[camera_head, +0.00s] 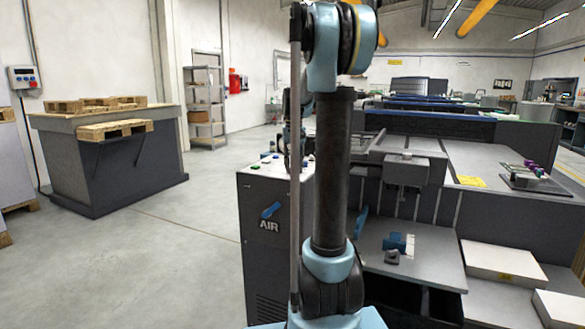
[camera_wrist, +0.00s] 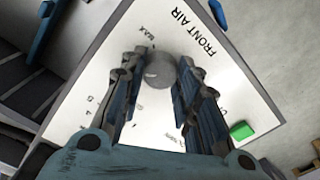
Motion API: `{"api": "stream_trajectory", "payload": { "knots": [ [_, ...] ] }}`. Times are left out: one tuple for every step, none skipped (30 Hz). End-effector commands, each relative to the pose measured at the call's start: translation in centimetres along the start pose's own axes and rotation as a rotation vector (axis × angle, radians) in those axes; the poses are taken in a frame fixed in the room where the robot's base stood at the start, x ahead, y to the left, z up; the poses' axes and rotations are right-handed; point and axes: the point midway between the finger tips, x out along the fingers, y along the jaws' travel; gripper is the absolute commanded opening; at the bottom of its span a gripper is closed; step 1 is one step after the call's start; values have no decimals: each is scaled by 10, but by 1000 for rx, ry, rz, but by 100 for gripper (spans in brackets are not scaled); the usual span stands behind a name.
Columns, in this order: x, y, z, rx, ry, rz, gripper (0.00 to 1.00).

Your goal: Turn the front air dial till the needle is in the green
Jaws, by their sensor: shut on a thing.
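In the wrist view the front air dial (camera_wrist: 161,72) is a grey round knob on a white panel (camera_wrist: 118,75) lettered FRONT AIR. My gripper (camera_wrist: 164,66) has one finger on each side of the knob and is shut on it. Scale marks show on the panel, partly covered by my fingers. I cannot make out a needle or a green zone. In the head view the dark AIR cabinet (camera_head: 261,258) stands behind my arm. My arm hides much of the cabinet's top, and the dial cannot be made out there.
A green button (camera_wrist: 241,131) sits near the panel's lower right edge. A blue lever (camera_head: 271,210) is on the cabinet front. The press (camera_head: 480,165) stands to the right. A workbench (camera_head: 100,165) with pallets is at the left, with clear floor before the cabinet.

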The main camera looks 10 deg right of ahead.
Motion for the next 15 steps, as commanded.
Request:
{"api": "stream_trajectory", "payload": {
  "knots": [
    [0, 0, -1, 12, 3, 0, 6],
    [0, 0, -1, 18, 3, 0, 6],
    [0, 0, -1, 26, 3, 0, 6],
    [0, 0, -2, 31, 3, 0, 6],
    [0, 0, -1, 35, 3, 0, 6],
    [0, 0, -2, 38, 3, 0, 6],
    [0, 0, -2, 40, 3, 0, 6],
    [0, 0, -2, 41, 3, 0, 6],
    [0, 0, -2, 42, 3, 0, 6],
    [0, 0, -2, 43, 3, 0, 6],
    [0, 0, -2, 43, 3, 0, 6],
    [-1, 0, -2, 43, 3, 0, 6],
    [-1, 0, -2, 43, 3, -1, 6],
    [-1, 0, -2, 42, 3, -1, 6],
    [-1, 0, -2, 42, 3, -1, 6]
  ]
}}
